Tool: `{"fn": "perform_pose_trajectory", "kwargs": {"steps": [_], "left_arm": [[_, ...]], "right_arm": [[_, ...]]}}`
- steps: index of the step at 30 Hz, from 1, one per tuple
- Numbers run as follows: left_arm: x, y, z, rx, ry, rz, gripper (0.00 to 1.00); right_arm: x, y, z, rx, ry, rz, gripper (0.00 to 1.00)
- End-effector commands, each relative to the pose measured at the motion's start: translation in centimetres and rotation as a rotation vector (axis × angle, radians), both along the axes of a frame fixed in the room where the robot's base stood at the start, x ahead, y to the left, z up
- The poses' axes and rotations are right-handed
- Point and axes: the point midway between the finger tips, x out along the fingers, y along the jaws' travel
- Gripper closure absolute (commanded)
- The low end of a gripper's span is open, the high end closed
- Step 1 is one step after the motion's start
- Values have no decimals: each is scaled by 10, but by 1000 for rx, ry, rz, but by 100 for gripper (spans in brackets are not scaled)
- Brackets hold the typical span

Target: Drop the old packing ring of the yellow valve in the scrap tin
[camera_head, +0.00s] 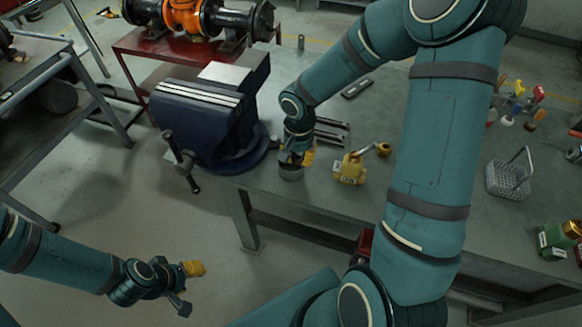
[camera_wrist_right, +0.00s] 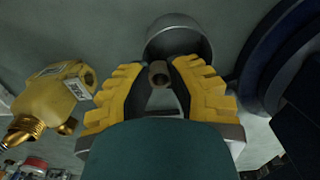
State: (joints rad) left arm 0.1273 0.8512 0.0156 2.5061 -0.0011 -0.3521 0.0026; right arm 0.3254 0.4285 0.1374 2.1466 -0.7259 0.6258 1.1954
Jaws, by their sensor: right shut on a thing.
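My right gripper (camera_head: 295,158) is at the bench edge beside the vise, over the grey scrap tin (camera_head: 291,174). In the right wrist view the gripper (camera_wrist_right: 160,75) is shut on a small brownish packing ring (camera_wrist_right: 159,72), held between the fingertips. The tin (camera_wrist_right: 180,38) shows just beyond the ring, partly covered by the fingers. The yellow valve (camera_head: 350,169) stands on the bench to the right of the tin; it also shows in the wrist view (camera_wrist_right: 52,92). My left gripper (camera_head: 188,287) hangs empty over the floor; its opening is unclear.
A blue vise (camera_head: 203,120) stands close to the left of the tin. A wire basket (camera_head: 509,178), a green valve (camera_head: 558,238) and several colourful-handled tools are at the right of the bench (camera_head: 460,235). A red stand (camera_head: 150,42) carries an orange valve behind.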

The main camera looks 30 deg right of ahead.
Motion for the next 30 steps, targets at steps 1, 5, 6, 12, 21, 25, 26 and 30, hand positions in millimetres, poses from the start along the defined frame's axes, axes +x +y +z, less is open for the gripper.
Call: {"fn": "perform_pose_trajectory", "kwargs": {"steps": [1,5,6,12,21,25,26,30], "left_arm": [[0,0,0,0,0,0,53],[0,0,0,0,0,0,53],[0,0,0,0,0,0,53],[0,0,0,0,0,0,53],[0,0,0,0,0,0,53],[0,0,0,0,0,0,53],[0,0,0,0,0,0,53],[0,0,0,0,0,0,53]], "right_arm": [[0,0,0,0,0,0,72],[0,0,0,0,0,0,48],[0,0,0,0,0,0,48],[0,0,1,0,0,0,48],[1,0,37,-2,-6,-1,48],[1,0,64,-1,-6,0,48],[1,0,71,-1,-6,-1,48],[1,0,95,-1,-4,0,48]]}}
